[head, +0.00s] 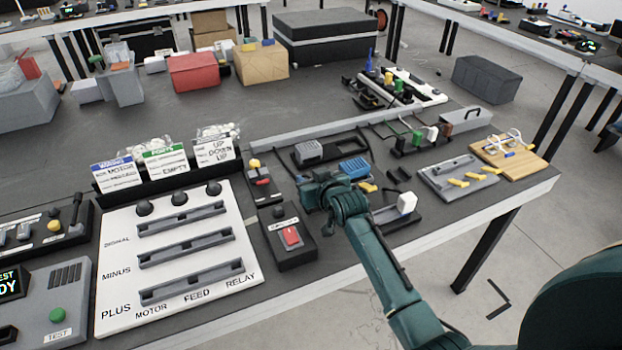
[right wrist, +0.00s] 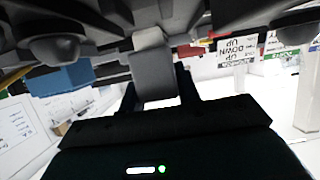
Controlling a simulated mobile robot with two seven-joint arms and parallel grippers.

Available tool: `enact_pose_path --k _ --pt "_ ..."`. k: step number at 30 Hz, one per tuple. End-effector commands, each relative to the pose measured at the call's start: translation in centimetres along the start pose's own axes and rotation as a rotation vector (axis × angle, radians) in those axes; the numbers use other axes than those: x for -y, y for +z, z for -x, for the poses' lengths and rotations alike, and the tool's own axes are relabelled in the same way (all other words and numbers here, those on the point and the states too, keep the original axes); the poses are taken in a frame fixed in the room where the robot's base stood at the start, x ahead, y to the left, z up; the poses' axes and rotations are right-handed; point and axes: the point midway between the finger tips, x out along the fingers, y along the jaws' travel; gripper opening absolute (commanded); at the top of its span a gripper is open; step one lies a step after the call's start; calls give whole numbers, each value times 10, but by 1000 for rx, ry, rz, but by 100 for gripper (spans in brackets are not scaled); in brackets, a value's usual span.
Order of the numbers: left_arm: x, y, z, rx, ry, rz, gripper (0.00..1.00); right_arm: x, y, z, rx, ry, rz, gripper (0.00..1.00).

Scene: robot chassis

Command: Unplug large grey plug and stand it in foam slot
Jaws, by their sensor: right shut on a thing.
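My right gripper (head: 318,190) is over the middle of the bench, between the red-switch box and the blue connector. In the right wrist view a grey block (right wrist: 152,78), which looks like the large grey plug, sits between the two fingers, and the gripper is shut on it. In the head view the held plug is hidden by the gripper. Another grey ribbed block (head: 308,151) lies on a black tray behind the gripper. I cannot tell which dark holder is the foam slot. My left gripper is not in view.
A blue connector (head: 353,168) and a white block on a black base (head: 406,203) are right of the gripper. A red-switch box (head: 290,238) is in front left. The white slotted panel (head: 180,262) stands left. A grey board with yellow pieces (head: 460,180) lies right.

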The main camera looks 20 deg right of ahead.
Motion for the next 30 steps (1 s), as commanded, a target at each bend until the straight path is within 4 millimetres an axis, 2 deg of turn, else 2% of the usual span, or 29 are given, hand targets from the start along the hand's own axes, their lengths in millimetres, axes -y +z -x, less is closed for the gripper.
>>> enact_pose_path --k 30 --pt "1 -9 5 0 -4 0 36 0 -1 0 1 0 0 10"
